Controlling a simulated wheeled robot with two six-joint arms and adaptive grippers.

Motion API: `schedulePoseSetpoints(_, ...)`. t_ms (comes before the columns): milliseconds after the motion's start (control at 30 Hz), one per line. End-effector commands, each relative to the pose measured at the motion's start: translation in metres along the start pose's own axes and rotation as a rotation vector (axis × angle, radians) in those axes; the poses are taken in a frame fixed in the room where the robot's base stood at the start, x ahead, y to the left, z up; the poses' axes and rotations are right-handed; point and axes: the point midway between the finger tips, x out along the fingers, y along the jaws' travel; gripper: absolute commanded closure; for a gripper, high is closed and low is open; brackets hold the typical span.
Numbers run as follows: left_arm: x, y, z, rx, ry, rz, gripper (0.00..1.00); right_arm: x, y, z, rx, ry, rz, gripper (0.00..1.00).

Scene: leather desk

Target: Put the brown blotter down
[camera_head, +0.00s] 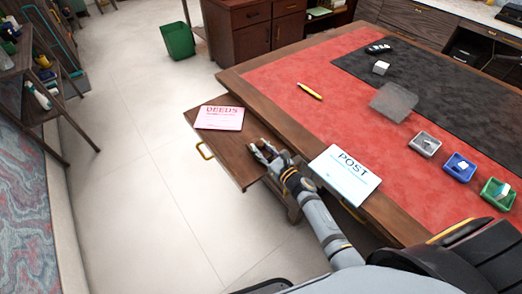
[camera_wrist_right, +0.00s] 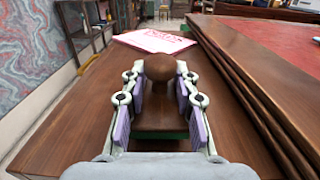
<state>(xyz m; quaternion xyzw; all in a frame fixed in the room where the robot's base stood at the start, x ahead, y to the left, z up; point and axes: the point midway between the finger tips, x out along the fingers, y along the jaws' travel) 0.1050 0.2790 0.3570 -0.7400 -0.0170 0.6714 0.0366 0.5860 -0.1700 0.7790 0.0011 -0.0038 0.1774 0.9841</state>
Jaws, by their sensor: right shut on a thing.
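My right gripper (camera_head: 266,152) is over the near end of the wooden pull-out board (camera_head: 220,150) at the desk's left side. In the right wrist view its fingers (camera_wrist_right: 160,92) are shut around the brown blotter (camera_wrist_right: 160,118), which has a round wooden knob (camera_wrist_right: 159,67) on top and a green strip low down. The blotter looks upright. I cannot tell whether its underside touches the board. In the head view the gripper mostly hides it. My left gripper is not in view.
A pink DEEDS sheet (camera_head: 219,118) lies on the board's far part, beyond the blotter. A POST sheet (camera_head: 345,175) lies on the desk's edge. Grey, blue and green trays (camera_head: 460,167), a yellow pen (camera_head: 309,91) and a grey translucent block (camera_head: 393,102) are on the desk.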

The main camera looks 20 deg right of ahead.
Motion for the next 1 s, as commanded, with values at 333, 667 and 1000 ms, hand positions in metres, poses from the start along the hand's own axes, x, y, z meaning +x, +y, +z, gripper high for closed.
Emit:
schedulePoseSetpoints(333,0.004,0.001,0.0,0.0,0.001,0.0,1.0,0.0,0.0,-0.003,-0.001,-0.003,0.001,1.0)
schedulePoseSetpoints(667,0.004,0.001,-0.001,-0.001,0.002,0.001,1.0,0.0,0.0,-0.004,-0.001,-0.002,0.0,0.48)
schedulePoseSetpoints(1000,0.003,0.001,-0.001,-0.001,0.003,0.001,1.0,-0.011,0.0,-0.003,-0.002,0.001,0.0,0.48)
